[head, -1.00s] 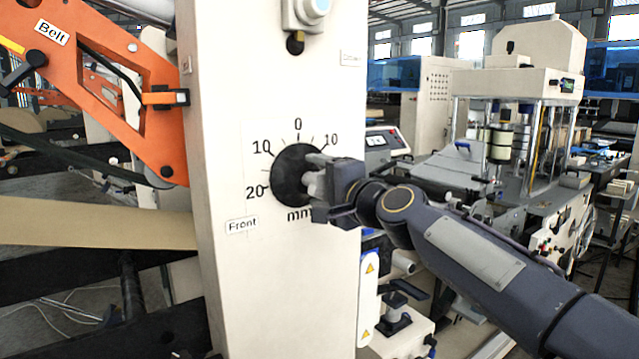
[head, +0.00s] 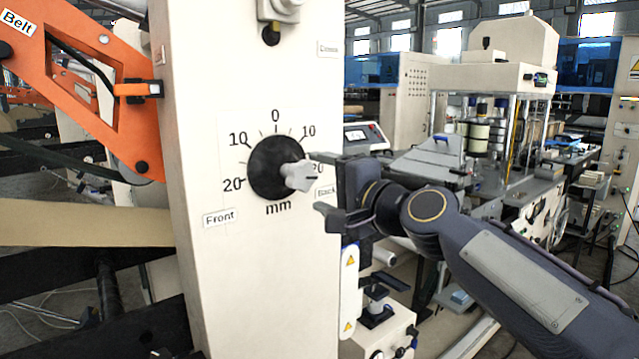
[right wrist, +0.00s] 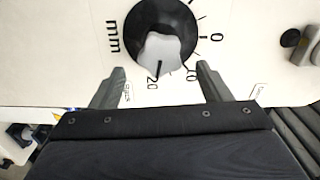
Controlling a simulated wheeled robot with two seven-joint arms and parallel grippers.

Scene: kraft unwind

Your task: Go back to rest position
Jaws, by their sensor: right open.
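My right gripper (head: 318,184) is open and empty, just right of a black dial with a grey knob (head: 299,176) on the cream panel (head: 265,290). The dial carries a scale marked 0, 10, 20 and "mm", with "Front" and "Back" labels. The knob's grey grip points toward the 20 on the "Back" side. In the right wrist view, the two fingers (right wrist: 163,82) are spread wide, with the grey knob (right wrist: 160,55) beyond and between their tips, clear of both. My left gripper is not in view.
An orange arm labelled "Belt" (head: 75,75) and a brown paper web (head: 80,222) lie left of the panel.

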